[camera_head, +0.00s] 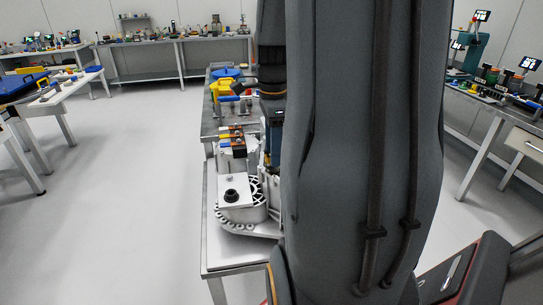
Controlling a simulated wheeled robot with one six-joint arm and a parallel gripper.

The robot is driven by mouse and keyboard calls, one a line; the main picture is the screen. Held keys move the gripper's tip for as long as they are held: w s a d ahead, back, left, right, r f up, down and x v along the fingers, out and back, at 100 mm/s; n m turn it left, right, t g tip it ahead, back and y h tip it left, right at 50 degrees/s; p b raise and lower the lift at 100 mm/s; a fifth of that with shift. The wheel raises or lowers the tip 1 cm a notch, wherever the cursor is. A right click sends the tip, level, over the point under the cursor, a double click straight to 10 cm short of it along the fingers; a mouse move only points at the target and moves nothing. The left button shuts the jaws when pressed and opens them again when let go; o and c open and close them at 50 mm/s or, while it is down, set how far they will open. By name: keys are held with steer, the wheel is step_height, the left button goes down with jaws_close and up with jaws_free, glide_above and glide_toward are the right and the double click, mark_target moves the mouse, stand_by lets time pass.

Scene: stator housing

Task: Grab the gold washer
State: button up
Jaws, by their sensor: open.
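I cannot make out the gold washer in the head view; my arm covers the right part of the work table. The stator housing (243,214), a grey metal casting with a ring of slots and a toothed rim, sits on the near table. A white plate with a black knob (232,195) is on its left part. My gripper (271,155) points down just behind the housing, partly covered by my arm. It is open. Its fingertips and anything beneath them are hard to see.
The near table (212,245) has a bare left edge. Behind the housing stand small coloured parts (232,138), a yellow object (222,90) and a blue round object (226,73). Cluttered benches line the back wall (180,38) and the right (490,90).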

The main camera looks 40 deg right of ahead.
steer(key=shift+f, duration=0.15)
jaws_close()
